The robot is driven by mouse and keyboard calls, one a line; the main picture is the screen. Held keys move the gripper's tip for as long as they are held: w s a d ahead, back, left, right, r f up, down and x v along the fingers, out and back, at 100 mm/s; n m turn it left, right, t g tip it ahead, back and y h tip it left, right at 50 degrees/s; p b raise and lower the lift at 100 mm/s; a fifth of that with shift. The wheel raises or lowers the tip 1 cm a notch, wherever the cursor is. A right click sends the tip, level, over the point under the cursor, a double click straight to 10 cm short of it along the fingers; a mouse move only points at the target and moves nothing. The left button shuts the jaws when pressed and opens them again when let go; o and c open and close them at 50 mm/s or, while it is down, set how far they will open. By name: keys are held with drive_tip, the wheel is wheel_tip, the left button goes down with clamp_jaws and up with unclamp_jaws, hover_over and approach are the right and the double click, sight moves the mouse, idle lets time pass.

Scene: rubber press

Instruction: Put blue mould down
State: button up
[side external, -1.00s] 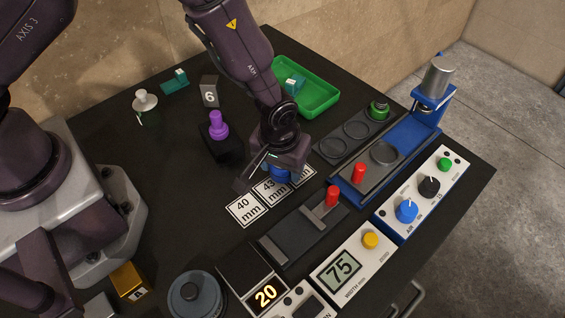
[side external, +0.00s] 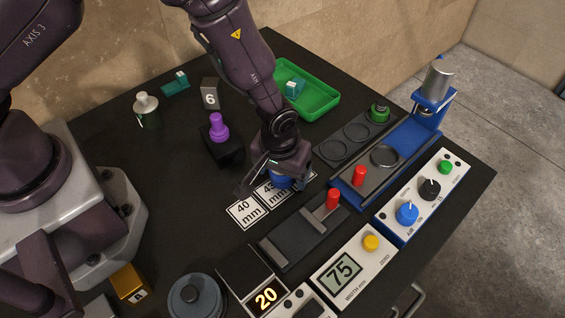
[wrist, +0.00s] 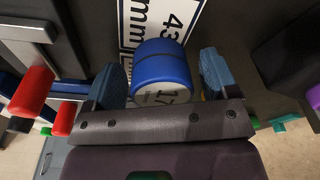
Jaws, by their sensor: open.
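The blue mould (side external: 281,181) is a short blue cylinder near the white size labels; the number 17 shows on its pale end face in the wrist view (wrist: 162,68). My gripper (wrist: 166,80) is open, with one pad on each side of the mould and a visible gap at the right pad. In the side view my gripper (side external: 276,178) is low over the labels and hides part of the mould. The 40 mm label (side external: 243,214) is clear. The middle label (side external: 266,190), starting with 43, lies beside or under the mould; which one I cannot tell.
A dark plate with round recesses (side external: 333,149) holds a green mould (side external: 379,112). The blue press (side external: 434,99) stands at the right. A measuring slide with a red knob (side external: 333,199) is close in front.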

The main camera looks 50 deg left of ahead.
drive_tip(key=r, duration=0.7)
drive_tip(key=s+r, duration=0.1)
drive_tip(key=r, duration=0.3)
drive_tip(key=shift+s+d+r, duration=0.1)
drive_tip(key=shift+d+r, duration=0.2)
drive_tip(key=s+a+r+m+t+h, duration=0.1)
drive_tip(key=s+a+r, duration=0.25)
drive_tip(key=r, duration=0.35)
drive_tip(key=s+a+r+m+t, duration=0.1)
drive_tip(key=s+a+r, duration=0.1)
drive_tip(key=a+r, duration=0.3)
drive_tip(key=s+a+r+m+h, duration=0.1)
drive_tip(key=s+a+r, duration=0.15)
drive_tip(key=r, duration=0.55)
drive_tip(key=s+a+r+m+t+y, duration=0.1)
drive_tip(key=s+a+r+t, duration=0.1)
drive_tip(key=s+a, duration=0.3)
drive_tip(key=shift+s+a+r+m, duration=0.3)
drive_tip(key=shift+s+r, duration=0.15)
drive_tip(key=shift+s, duration=0.4)
